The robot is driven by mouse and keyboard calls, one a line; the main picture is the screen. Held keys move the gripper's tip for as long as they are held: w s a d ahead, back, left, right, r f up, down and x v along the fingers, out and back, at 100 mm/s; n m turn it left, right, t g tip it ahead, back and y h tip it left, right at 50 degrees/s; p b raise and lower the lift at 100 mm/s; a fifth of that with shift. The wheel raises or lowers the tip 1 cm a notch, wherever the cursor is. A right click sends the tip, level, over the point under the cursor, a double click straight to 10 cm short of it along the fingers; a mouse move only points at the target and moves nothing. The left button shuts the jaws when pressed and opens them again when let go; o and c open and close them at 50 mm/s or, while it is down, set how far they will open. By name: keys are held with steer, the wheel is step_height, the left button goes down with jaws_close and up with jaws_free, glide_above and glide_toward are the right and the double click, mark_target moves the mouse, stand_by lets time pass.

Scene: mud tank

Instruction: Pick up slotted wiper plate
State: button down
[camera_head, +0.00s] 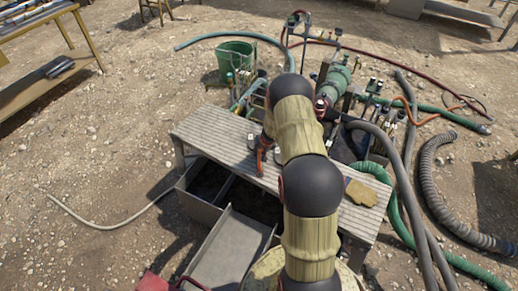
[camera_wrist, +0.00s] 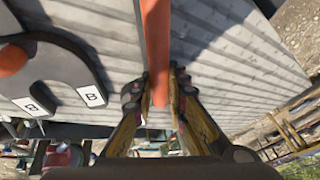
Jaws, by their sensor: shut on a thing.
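My gripper (camera_wrist: 163,95) is shut on an orange-red bar (camera_wrist: 156,45), which passes between the two fingertips. In the wrist view a dark grey slotted plate (camera_wrist: 62,52) with a rounded slot and white labels, one marked B, lies to the left of my fingers. It is apart from them. I cannot tell whether the bar belongs to this plate. In the head view the orange bar (camera_head: 262,158) shows beside my arm above the bench; my arm hides most of the gripper.
The ridged grey bench (camera_head: 215,132) lies under my gripper, with a tan lump (camera_head: 361,192) at its right. Open dark bins (camera_head: 201,207) stand in front of it. A green bucket (camera_head: 235,61), hoses (camera_head: 408,160) and pipework crowd behind and to the right. Gravel at left is mostly clear.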

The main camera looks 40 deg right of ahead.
steer(key=shift+r, duration=0.1)
steer(key=shift+r, duration=0.45)
step_height(320, 180, up, 2)
steer(key=shift+r+p, duration=0.1)
steer(key=shift+p, duration=0.6)
steer(key=s+d+r, duration=0.2)
steer(key=s+r, duration=0.7)
steer(key=s, duration=0.5)
steer(key=shift+r+p, duration=0.3)
steer(key=shift+r, duration=0.1)
steer(key=shift+w, duration=0.1)
